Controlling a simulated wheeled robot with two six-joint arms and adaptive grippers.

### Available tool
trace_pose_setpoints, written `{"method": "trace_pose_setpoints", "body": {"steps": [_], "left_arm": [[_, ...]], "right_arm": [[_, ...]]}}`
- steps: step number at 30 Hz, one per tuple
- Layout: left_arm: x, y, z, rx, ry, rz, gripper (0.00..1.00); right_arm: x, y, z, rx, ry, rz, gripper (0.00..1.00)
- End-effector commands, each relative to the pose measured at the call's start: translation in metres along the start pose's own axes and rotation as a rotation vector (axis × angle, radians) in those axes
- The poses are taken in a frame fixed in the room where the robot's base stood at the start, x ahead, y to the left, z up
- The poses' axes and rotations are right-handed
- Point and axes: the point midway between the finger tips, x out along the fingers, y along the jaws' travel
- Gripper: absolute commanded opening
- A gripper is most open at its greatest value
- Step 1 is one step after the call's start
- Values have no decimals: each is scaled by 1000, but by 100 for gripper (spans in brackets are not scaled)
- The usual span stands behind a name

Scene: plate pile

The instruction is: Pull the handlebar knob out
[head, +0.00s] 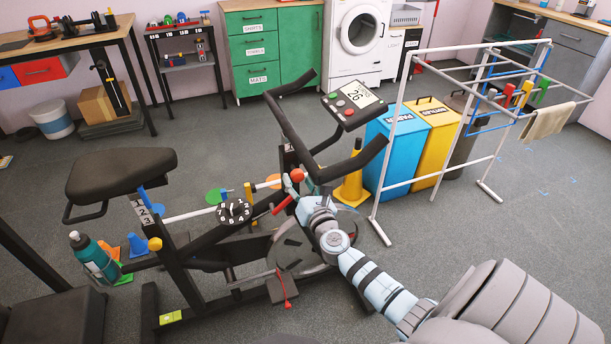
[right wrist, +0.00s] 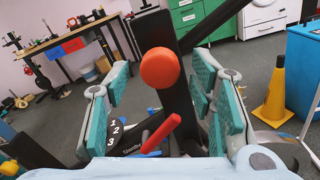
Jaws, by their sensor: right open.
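The handlebar knob (head: 297,175) is a round red-orange knob on the black post of an exercise bike (head: 165,160). In the right wrist view the knob (right wrist: 160,67) is large and near the middle. My right gripper (head: 297,186) reaches it from the lower right in the head view. Its teal-padded fingers are spread wide, one on each side of the knob in the right wrist view, with clear gaps and no contact visible. My left gripper is not in view.
A red lever (head: 283,204) sits just below the knob. The handlebars with a console (head: 352,102) stand above it. A numbered dial (head: 234,211) is to the left. A yellow cone (head: 353,180), blue bin (head: 393,150) and white drying rack (head: 440,180) stand to the right.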

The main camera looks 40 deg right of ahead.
Motion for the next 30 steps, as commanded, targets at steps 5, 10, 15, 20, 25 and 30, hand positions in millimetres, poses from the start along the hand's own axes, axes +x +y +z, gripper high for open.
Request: {"method": "trace_pose_setpoints", "body": {"steps": [5,10,15,20,25,30], "left_arm": [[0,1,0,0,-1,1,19],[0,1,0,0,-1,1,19],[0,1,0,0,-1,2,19],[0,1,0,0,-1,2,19],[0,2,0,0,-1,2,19],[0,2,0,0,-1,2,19]], "right_arm": [[-47,-1,-1,-1,4,1,50],[-90,-1,-1,1,4,-1,50],[-107,0,0,1,2,0,50],[-107,-1,0,1,1,-1,50],[-107,-1,0,1,1,-1,50],[-107,-1,0,3,1,-1,50]]}}
